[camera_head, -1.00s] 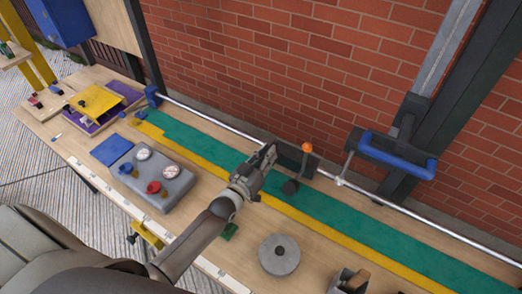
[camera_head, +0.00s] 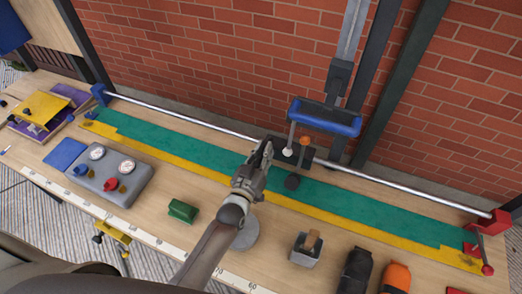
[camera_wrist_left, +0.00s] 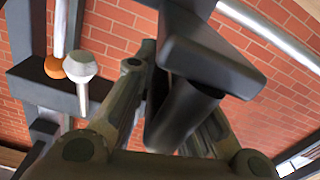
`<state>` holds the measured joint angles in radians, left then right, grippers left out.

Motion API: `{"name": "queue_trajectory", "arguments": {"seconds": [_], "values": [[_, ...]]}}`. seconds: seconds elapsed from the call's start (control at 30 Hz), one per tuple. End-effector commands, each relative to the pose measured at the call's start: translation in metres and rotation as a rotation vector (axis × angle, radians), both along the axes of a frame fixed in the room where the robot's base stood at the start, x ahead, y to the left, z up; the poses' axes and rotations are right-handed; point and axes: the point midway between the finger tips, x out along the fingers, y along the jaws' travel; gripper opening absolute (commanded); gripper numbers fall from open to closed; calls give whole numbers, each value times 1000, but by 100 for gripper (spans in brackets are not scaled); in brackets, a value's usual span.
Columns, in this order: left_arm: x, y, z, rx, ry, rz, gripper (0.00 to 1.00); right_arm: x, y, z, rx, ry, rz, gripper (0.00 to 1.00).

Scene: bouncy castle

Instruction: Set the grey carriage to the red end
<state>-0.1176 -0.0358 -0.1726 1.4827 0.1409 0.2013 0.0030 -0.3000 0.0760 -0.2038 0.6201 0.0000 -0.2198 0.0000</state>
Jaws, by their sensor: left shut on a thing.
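In the left wrist view, a dark bar (camera_wrist_left: 180,112) runs between the fingers (camera_wrist_left: 160,80) under a dark block. The red end (camera_head: 480,228) is a red block at the rail's right end, well apart from the carriage. My right gripper is not in view.
The blue end (camera_head: 100,94) is at the far left. A grey gauge box (camera_head: 125,180), green block (camera_head: 183,211) and grey holder (camera_head: 305,250) stand in front.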

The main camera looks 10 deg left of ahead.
Motion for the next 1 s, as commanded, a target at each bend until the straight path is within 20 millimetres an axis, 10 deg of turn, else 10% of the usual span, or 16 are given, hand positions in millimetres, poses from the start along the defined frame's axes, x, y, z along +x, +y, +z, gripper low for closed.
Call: {"name": "queue_trajectory", "arguments": {"seconds": [0.13,0.3,1.0], "values": [[1,-1,2,-2,-5,-1,0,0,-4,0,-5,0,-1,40],[1,-1,2,-2,-5,-1,32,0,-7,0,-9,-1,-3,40],[0,0,85,-3,-3,0,37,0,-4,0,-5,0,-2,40]]}}
